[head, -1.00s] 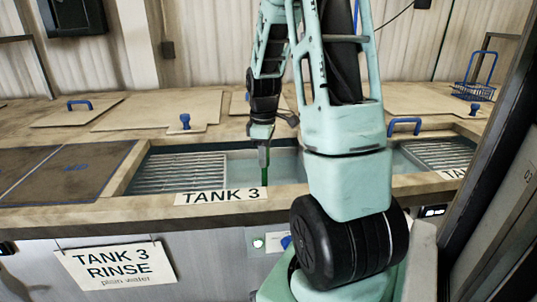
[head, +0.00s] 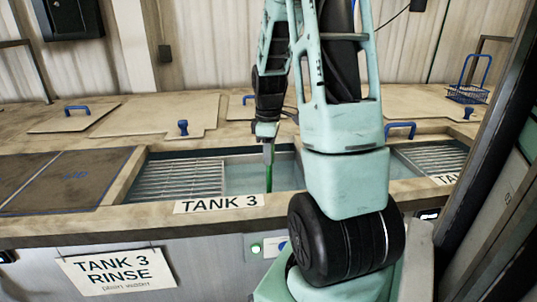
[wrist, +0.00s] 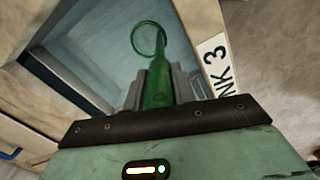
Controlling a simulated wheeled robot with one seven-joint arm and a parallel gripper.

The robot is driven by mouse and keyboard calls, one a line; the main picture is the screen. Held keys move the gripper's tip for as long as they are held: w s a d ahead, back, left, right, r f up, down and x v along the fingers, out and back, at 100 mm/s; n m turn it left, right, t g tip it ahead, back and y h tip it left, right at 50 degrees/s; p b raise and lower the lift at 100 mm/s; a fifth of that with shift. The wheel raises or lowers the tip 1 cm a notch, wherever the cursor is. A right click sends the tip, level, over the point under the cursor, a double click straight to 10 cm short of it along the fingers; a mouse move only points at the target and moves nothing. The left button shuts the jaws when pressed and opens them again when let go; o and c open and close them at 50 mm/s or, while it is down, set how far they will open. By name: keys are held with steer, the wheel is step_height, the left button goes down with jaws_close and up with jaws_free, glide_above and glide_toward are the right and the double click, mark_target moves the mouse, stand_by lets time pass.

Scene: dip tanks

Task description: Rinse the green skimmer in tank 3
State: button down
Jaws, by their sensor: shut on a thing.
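My gripper (head: 266,139) hangs over the open part of tank 3 (head: 235,178) and points down. It is shut on the handle of the green skimmer (head: 269,172), which hangs downward below the fingers. In the wrist view the skimmer (wrist: 150,60) runs away from the jaws (wrist: 160,95) and ends in a round green ring over the pale blue tank. In the head view its lower end is hidden behind the tank's front rim. I cannot tell how deep the ring sits in the water. The TANK 3 label (head: 219,204) is on the front rim.
A slatted rack (head: 178,180) fills the left part of the tank. Dark covers (head: 65,180) lie farther left. Lids with blue handles (head: 160,117) lie behind the tank. A blue wire basket (head: 469,93) stands at the back right. A dark upright frame is close on the right.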

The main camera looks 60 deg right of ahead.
step_height(320, 180, up, 15)
steer(key=p, duration=1.1)
steer(key=shift+p, duration=0.3)
steer(key=shift+f, duration=0.1)
